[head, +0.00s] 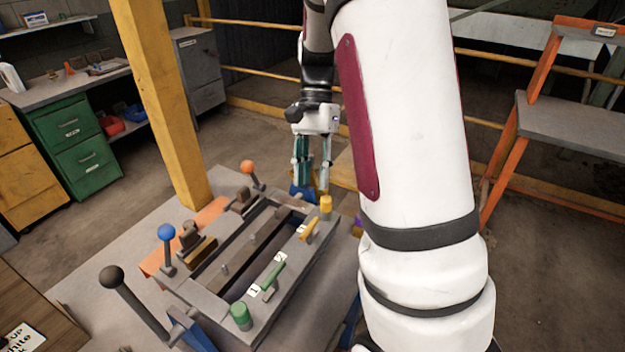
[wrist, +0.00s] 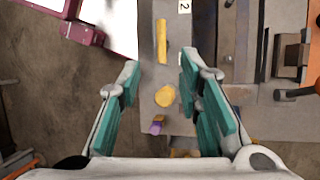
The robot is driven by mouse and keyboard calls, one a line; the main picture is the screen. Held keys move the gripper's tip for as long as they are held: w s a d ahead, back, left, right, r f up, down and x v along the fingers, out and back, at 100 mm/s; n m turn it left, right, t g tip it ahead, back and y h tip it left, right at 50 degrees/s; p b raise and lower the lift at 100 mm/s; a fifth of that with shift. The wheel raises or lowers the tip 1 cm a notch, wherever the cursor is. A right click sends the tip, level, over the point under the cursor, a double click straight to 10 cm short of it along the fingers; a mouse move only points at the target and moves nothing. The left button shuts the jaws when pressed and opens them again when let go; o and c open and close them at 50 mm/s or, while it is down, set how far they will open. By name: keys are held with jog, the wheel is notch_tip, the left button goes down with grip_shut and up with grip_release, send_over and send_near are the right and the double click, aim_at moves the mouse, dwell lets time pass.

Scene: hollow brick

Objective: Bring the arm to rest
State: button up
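My gripper (head: 312,172) hangs from my white arm beyond the far end of a grey bench fixture (head: 205,298). In the wrist view my gripper (wrist: 160,68) has its two teal-padded fingers spread apart with nothing held between them. A yellow round knob (wrist: 165,96) and a yellow bar handle (wrist: 161,41) appear below, between the fingers. In the head view the yellow knob (head: 326,207) stands at the fixture's far right corner, with the yellow handle (head: 309,229) nearer.
The fixture carries a green handle (head: 272,279), a green knob (head: 241,316), and upright levers with black (head: 112,277), blue (head: 167,232) and orange (head: 247,167) balls. A yellow post (head: 165,100) rises behind it. An orange-framed ladder (head: 505,140) stands right. Floor is open left.

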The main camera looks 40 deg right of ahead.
dwell(0.4)
jog(key=s+a+r+n+t+h, duration=0.3)
jog(key=s+a+r+n+t, duration=0.6)
jog(key=s+a+r+n, duration=0.4)
jog(key=shift+s+a+n, duration=0.35)
jog(key=shift+a+n, duration=0.25)
jog(key=shift+a, duration=0.05)
